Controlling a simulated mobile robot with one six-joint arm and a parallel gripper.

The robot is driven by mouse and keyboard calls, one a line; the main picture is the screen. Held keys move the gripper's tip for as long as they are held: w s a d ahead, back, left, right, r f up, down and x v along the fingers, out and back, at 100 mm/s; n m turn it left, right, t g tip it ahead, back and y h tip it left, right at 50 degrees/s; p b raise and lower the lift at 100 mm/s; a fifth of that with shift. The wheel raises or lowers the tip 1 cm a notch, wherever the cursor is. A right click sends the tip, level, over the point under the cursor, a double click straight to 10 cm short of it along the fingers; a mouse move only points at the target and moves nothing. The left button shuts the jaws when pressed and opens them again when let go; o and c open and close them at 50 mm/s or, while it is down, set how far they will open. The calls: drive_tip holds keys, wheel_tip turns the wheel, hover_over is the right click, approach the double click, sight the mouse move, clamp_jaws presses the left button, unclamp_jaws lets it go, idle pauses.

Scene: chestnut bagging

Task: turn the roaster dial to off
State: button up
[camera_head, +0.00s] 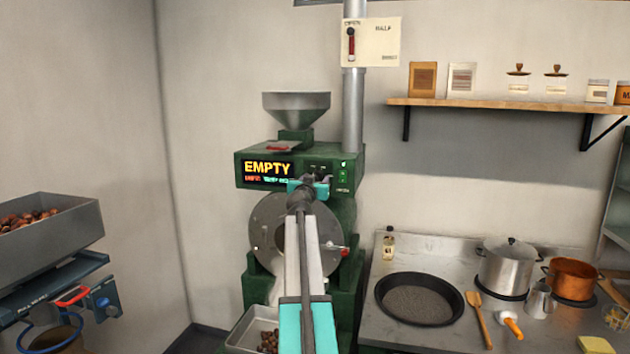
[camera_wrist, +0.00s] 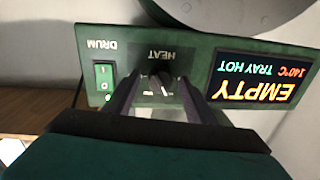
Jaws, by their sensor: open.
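The green roaster (camera_head: 260,180) stands against the wall, with a lit panel reading EMPTY. In the wrist view, which is upside down, the display (camera_wrist: 262,80) reads EMPTY, 140°C, TRAY HOT. The dark heat dial (camera_wrist: 161,84) sits under the HEAT label, with a light pointer mark on it. My gripper (camera_wrist: 163,92) is open, its two fingers to either side of the dial; I cannot tell whether they touch it. In the head view my gripper (camera_head: 309,184) is at the panel front and largely covers the dial.
A green DRUM switch (camera_wrist: 103,75) sits beside the dial. A tray (camera_head: 238,338) with chestnuts is below the roaster. A counter (camera_head: 415,262) with a pan, pots and utensils is at right. A grey chestnut bin (camera_head: 60,238) is at left.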

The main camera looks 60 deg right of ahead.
drive_tip(key=c, duration=1)
drive_tip(key=shift+c, duration=0.2)
drive_tip(key=shift+n, duration=0.3)
drive_tip(key=n, duration=1.1)
drive_tip(key=shift+s+r+g, duration=0.1)
drive_tip(key=shift+r+g, duration=0.15)
drive_tip(key=shift+g, duration=0.15)
